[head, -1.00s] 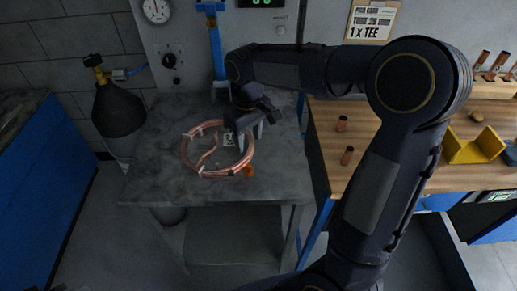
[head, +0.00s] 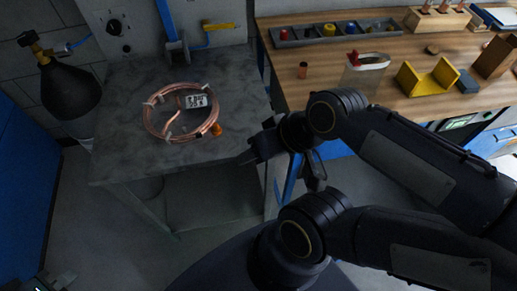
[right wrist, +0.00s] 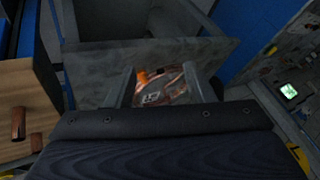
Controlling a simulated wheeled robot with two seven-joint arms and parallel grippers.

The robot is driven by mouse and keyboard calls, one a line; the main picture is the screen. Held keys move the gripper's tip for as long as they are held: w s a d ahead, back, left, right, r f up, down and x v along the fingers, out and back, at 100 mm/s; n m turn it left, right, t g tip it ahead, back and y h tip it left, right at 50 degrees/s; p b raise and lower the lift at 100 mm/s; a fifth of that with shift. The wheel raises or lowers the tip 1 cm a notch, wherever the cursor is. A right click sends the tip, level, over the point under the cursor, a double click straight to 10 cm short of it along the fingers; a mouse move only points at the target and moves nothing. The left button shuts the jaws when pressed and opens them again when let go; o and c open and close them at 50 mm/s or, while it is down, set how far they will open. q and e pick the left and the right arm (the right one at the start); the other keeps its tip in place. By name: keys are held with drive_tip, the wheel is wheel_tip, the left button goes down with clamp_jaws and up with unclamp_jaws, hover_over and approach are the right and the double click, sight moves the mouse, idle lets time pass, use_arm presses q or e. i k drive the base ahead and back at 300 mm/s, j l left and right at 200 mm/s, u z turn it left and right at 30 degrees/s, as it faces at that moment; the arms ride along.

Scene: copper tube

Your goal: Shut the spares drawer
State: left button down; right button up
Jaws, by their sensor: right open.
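I cannot make out the spares drawer for certain in the head view. The bench front, below the wooden top (head: 400,99), is largely hidden by my right arm. My right gripper (head: 283,172) is open and empty, in front of the gap between the grey table (head: 115,155) and the bench. In the right wrist view its two fingers (right wrist: 158,88) stand apart, with the table and part of the copper coil (right wrist: 172,88) seen beyond them. The coil (head: 150,123) lies on the table, clear of the gripper.
An orange piece (head: 216,130) lies beside the coil. A black gas bottle (head: 70,90) stands left of the table. The bench holds a yellow V-block (head: 428,79), a grey parts tray (head: 300,40) and a copper piece (head: 303,70). Floor is clear in front of the table.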

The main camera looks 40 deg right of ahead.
sight(363, 185)
drive_tip(key=k+l, duration=0.3)
drive_tip(key=z, duration=0.95)
drive_tip(key=k+l+z, duration=0.1)
drive_tip(key=z, duration=0.4)
drive_tip(key=l+z, duration=0.1)
drive_tip(key=z, duration=0.85)
drive_tip(key=l+z, duration=0.1)
drive_tip(key=z, duration=0.35)
drive_tip(key=i+l+u, duration=0.2)
drive_tip(key=k+l, duration=0.1)
